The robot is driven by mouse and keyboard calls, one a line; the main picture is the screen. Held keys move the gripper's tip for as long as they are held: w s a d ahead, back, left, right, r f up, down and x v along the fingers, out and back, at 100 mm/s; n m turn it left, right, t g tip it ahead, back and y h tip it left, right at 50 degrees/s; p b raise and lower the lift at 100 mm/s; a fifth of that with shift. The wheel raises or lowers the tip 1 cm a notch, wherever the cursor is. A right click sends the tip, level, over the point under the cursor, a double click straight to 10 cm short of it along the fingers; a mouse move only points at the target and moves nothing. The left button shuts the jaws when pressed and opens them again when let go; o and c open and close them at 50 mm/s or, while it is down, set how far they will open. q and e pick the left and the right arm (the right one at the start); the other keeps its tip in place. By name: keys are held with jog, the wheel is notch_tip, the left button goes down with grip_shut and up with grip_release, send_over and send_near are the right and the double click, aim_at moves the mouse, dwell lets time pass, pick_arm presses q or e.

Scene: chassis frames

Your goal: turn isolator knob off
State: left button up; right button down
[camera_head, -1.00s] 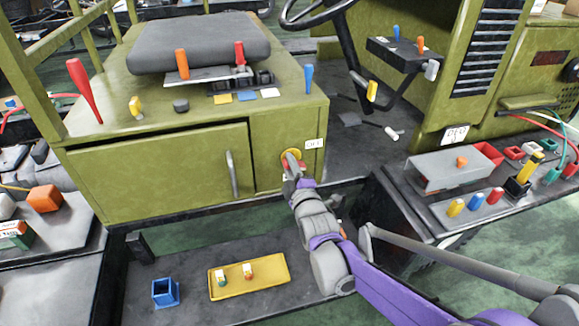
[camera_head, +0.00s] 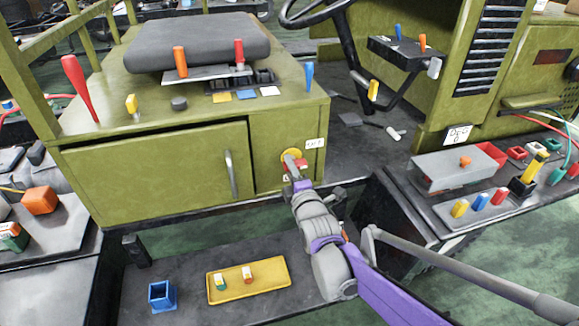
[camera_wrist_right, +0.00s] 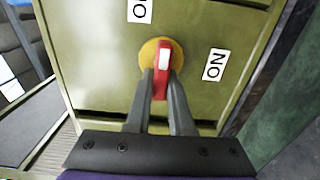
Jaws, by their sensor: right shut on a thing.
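The isolator knob is a red handle with a white mark on a round yellow plate (camera_head: 291,156), on the front of the green seat box. In the right wrist view the knob (camera_wrist_right: 162,58) lies lengthwise up the picture. My right gripper (camera_head: 299,171) is at the knob; in the wrist view its fingers (camera_wrist_right: 162,88) are shut on the red handle, one on each side. A white label (camera_head: 315,143) is right of the knob in the head view. The wrist view shows an "ON" label (camera_wrist_right: 214,64) and a cut-off label (camera_wrist_right: 139,9) starting with "O". My left gripper is not in view.
The door with a grey handle (camera_head: 231,174) is left of the knob. Below are a yellow tray (camera_head: 268,289) and a blue open box (camera_head: 162,295). A grey panel (camera_head: 452,172) with several coloured parts is at right. A steering wheel (camera_head: 318,10) is above.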

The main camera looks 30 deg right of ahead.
jog(key=c, duration=0.8)
grip_release()
jog(key=shift+s, duration=0.15)
jog(key=p+v, duration=0.1)
jog(key=v, duration=0.9)
jog(key=shift+s, duration=0.3)
